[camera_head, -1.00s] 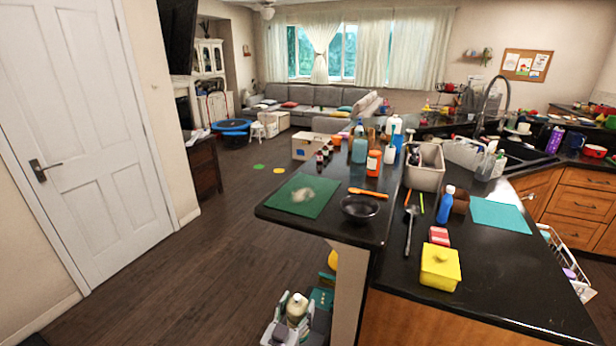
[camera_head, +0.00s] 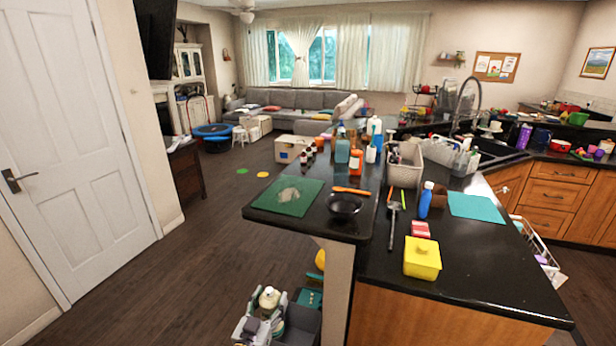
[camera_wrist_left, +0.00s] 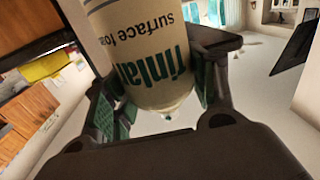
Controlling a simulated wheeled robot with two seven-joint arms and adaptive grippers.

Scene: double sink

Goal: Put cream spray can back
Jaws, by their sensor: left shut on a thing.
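The cream spray can (camera_head: 269,299) is low in the head view, below and left of the counter's near end. My left gripper (camera_head: 266,320) is shut around it. In the left wrist view the cream can (camera_wrist_left: 137,45) sits between the two fingers and carries green lettering, with "surface" readable. Its far end runs out of the top of that view. My right gripper is not in view.
The black counter (camera_head: 470,285) holds a yellow box (camera_head: 422,258), a black bowl (camera_head: 344,206), a green mat (camera_head: 288,196), a blue bottle (camera_head: 425,200) and several bottles farther back. The dark floor (camera_head: 150,275) on the left is clear, beside a white door (camera_head: 75,150).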

